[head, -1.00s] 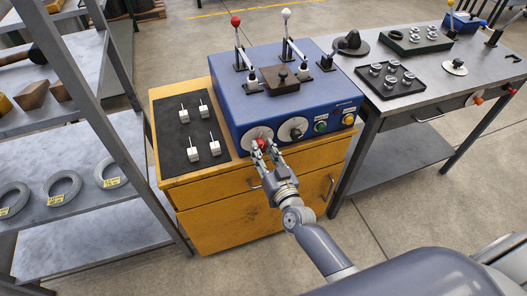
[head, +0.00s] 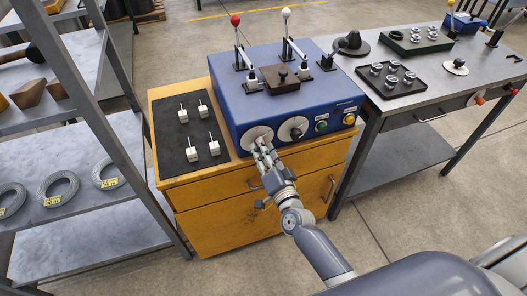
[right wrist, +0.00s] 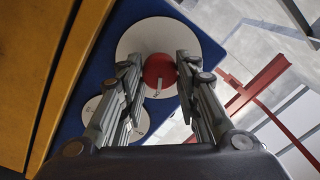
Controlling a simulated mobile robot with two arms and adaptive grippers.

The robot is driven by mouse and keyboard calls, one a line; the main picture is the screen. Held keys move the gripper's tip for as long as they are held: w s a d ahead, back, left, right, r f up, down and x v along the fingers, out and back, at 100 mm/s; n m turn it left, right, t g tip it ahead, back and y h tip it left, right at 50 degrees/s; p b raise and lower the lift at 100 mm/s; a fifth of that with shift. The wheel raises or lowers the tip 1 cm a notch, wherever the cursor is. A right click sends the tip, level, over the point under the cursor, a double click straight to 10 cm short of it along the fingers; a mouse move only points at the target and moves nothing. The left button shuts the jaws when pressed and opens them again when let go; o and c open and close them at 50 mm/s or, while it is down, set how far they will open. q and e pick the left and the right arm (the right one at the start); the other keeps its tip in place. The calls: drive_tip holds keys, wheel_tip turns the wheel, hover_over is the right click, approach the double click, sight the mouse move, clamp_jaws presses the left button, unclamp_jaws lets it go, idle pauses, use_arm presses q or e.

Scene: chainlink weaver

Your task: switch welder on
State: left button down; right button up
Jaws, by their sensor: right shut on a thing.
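The welder is a blue box (head: 265,104) on an orange cabinet. Its front panel has a white round dial plate (head: 250,134) at left, a second dial with a dark knob (head: 293,128), a green button (head: 321,126) and a yellow button (head: 349,119). My right gripper (head: 261,144) is at the left dial. In the right wrist view, its fingers (right wrist: 156,73) are shut on the red knob (right wrist: 155,68) in the middle of the white plate. The fingers hide this knob in the head view. My left gripper is not in view.
Two levers, one red-tipped (head: 236,20) and one white-tipped (head: 286,14), stand on the welder. A dark mat (head: 170,120) with white blocks lies left of it. A grey shelf rack (head: 110,125) stands at left, a metal table (head: 425,98) at right.

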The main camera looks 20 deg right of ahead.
idle(0.5)
drive_tip(key=o, duration=1.1)
drive_tip(key=s, duration=1.2)
drive_tip(key=shift+d+f, duration=0.25)
drive_tip(key=shift+d, duration=0.1)
